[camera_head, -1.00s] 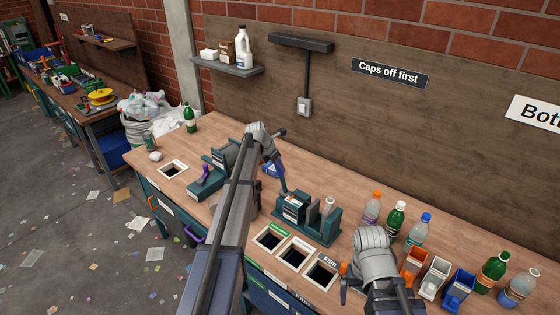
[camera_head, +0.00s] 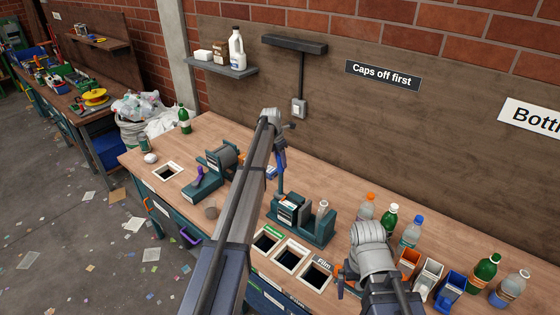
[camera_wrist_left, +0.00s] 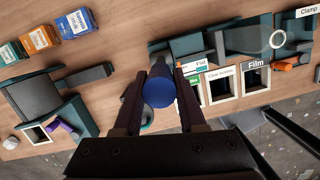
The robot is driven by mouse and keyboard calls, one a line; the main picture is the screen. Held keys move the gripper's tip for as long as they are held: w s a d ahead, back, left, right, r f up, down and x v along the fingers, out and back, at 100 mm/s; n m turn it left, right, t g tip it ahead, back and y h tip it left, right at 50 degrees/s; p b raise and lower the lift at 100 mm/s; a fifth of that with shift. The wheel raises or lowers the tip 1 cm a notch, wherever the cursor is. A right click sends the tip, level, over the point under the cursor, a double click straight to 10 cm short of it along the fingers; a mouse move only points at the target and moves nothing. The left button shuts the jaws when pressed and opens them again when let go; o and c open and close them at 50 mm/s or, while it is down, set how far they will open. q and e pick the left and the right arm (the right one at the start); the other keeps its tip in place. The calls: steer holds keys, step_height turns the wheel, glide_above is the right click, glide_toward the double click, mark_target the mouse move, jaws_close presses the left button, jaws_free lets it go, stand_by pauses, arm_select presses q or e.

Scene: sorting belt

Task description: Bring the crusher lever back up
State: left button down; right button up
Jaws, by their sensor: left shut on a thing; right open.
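My left gripper (camera_head: 279,150) is at the lever's top. Part of the lever is hidden behind the knob and fingers.
Another teal device (camera_head: 212,175) with a purple handle stands to the left. Several bottles and small coloured bins, including a white bin (camera_head: 428,275), crowd the right.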

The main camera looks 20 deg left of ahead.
arm_select(q)
steer(key=shift+w+d, duration=0.1)
steer(key=c, duration=0.9)
jaws_free()
steer(key=shift+c, duration=0.2)
steer(key=o, duration=0.4)
steer(key=shift+w, duration=0.15)
steer(key=shift+o, duration=0.2)
steer(key=p+v, duration=0.7)
steer(key=v, duration=0.1)
steer(key=shift+p, duration=0.4)
steer(key=shift+f, duration=0.25)
